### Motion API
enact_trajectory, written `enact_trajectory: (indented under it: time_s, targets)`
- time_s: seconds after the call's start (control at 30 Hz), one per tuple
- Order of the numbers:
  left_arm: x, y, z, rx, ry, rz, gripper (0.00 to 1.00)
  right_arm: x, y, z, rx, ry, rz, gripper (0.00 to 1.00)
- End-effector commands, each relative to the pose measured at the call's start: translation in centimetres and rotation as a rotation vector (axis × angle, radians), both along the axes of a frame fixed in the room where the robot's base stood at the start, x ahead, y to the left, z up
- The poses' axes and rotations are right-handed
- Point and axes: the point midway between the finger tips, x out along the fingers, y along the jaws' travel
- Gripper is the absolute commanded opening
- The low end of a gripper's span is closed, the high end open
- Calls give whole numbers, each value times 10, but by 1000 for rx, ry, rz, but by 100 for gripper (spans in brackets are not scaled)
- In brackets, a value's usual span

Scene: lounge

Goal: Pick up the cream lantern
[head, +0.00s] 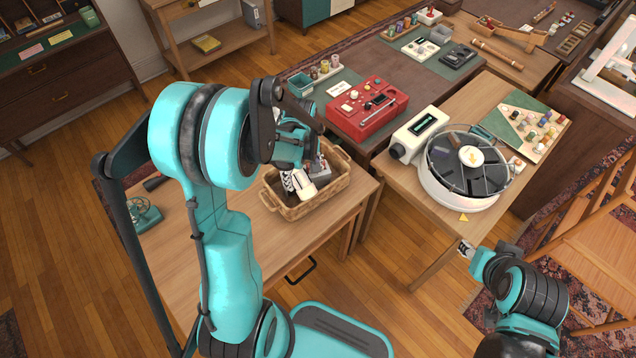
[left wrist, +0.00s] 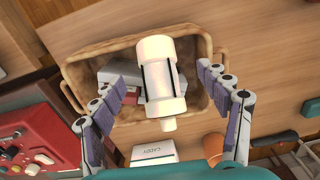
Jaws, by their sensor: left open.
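The cream lantern (left wrist: 162,75) is a pale cylinder with dark side slots. In the left wrist view it lies over the wicker basket (left wrist: 200,30), between the spread fingers of my left gripper (left wrist: 163,84). Gaps show on both sides of it. In the head view the lantern (head: 304,186) shows at the basket (head: 331,193), partly hidden by my left arm and gripper (head: 294,183). Whether the lantern rests on the basket's contents cannot be told. My right gripper (head: 467,249) is at the lower right, small and far from the lantern; its fingers are unclear.
Grey items lie in the basket. A red case (head: 367,109) stands behind the basket. A round turntable-like device (head: 460,198) is at the right. The wooden table (head: 320,232) is bare in front.

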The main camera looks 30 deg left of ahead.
Motion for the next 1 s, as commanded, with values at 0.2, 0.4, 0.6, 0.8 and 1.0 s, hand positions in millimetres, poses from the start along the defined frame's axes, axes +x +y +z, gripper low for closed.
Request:
enact_trajectory:
  time_s: [0.2,0.4,0.6,0.8,1.0]
  targets:
    - [1,0,-26,0,0,0,75,0,0,-11,0,0,0,40]
    - [3,-2,-49,0,0,-1,75,0,0,-24,0,0,0,40]
    - [3,-2,-75,0,-1,-1,75,0,0,-36,0,0,0,40]
    - [3,-2,-74,0,-1,-2,75,0,0,-34,0,0,0,40]
    - [3,-2,-74,0,-1,-2,28,0,0,-34,0,0,0,40]
